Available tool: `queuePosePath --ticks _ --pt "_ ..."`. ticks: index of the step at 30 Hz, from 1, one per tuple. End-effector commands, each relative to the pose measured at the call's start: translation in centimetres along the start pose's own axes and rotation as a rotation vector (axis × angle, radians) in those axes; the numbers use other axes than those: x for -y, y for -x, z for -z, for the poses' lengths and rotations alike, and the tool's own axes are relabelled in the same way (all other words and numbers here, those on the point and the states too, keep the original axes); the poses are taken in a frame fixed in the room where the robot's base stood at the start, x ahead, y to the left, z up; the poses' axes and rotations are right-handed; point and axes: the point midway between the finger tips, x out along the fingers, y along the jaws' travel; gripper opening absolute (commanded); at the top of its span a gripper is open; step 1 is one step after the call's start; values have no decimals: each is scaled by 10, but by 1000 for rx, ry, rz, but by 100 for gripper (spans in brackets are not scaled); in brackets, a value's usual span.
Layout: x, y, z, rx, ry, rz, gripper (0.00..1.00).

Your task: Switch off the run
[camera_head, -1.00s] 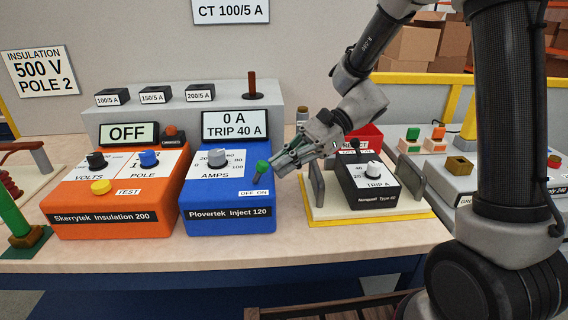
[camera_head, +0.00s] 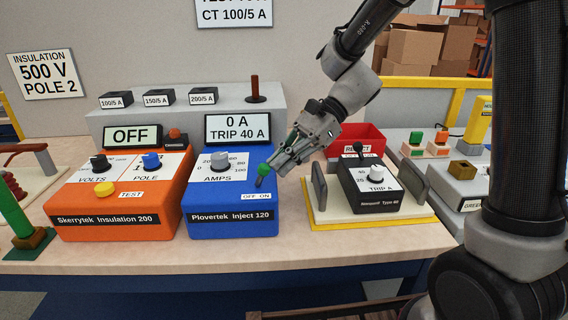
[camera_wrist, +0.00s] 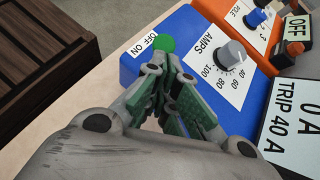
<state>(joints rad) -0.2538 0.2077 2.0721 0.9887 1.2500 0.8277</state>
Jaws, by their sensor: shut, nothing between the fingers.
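The blue Plovertek Inject 120 box (camera_head: 232,216) stands on the bench, with a grey AMPS knob (camera_head: 220,160) and a display (camera_head: 237,129) reading 0 A, TRIP 40 A. Its green-tipped lever (camera_head: 264,169) stands above the OFF ON label (camera_head: 257,196) and leans right, toward the ON side. My gripper (camera_head: 277,165) is shut and empty, its fingertips right beside the lever's green tip. In the wrist view the green tip (camera_wrist: 164,44) shows just beyond the fingers (camera_wrist: 168,72); I cannot tell whether they touch.
The orange Skerrytek Insulation 200 box (camera_head: 115,220) is on the left, its display reading OFF. On the right, a black relay (camera_head: 380,203) sits between grey uprights on a yellow-edged stand (camera_head: 330,217). A red REJECT bin (camera_head: 368,136) is behind it. The bench front is clear.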

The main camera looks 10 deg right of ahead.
Motion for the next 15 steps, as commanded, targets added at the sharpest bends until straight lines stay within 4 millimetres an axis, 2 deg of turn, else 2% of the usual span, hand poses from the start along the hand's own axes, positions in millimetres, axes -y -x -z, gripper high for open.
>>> queuePosePath --ticks 15 --pt "10 -6 -25 -317 -108 -117 0"
